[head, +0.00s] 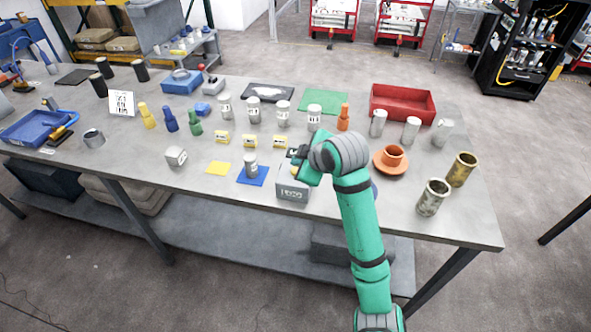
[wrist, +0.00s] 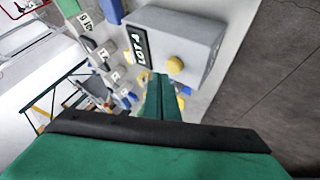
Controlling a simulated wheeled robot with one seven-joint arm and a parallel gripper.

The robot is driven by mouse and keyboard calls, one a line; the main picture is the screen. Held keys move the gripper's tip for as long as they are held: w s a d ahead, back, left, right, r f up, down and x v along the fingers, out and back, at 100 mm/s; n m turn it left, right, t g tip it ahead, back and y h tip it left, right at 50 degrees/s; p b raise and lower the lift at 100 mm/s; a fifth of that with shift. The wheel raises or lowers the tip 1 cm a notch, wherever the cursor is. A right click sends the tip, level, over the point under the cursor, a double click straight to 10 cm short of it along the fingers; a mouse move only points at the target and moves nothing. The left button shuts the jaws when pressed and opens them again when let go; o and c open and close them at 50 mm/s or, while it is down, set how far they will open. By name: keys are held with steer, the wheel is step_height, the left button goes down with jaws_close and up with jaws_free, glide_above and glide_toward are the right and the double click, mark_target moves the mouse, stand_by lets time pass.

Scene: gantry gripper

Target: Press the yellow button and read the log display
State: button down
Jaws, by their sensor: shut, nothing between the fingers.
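A grey box (head: 292,190) stands near the front edge of the workbench, with blurred lettering on its front. In the wrist view the same box (wrist: 190,32) carries a round yellow button (wrist: 175,65). Beside the button is a dark display (wrist: 139,46) with pale characters that look like "LOT" and a digit; I cannot read them surely. My green gripper (wrist: 160,82) is shut and empty. Its fingertips are close to the button in the wrist view; I cannot tell whether they touch it. In the head view my gripper (head: 297,160) is over the box and partly hides its top.
A grey canister (head: 251,167) on a blue mat (head: 253,180) stands left of the box. Several labelled canisters and yellow blocks stand behind. A red tray (head: 403,100) is at the back right.

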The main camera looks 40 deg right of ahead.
steer(key=shift+f, duration=0.1)
steer(key=shift+f, duration=0.35)
steer(key=shift+f, duration=0.5)
stand_by(1.2)
steer(key=shift+r, duration=0.1)
steer(key=shift+w+r, duration=0.1)
steer(key=shift+r, duration=0.45)
steer(key=shift+s+r, duration=0.2)
steer(key=shift+r, duration=0.1)
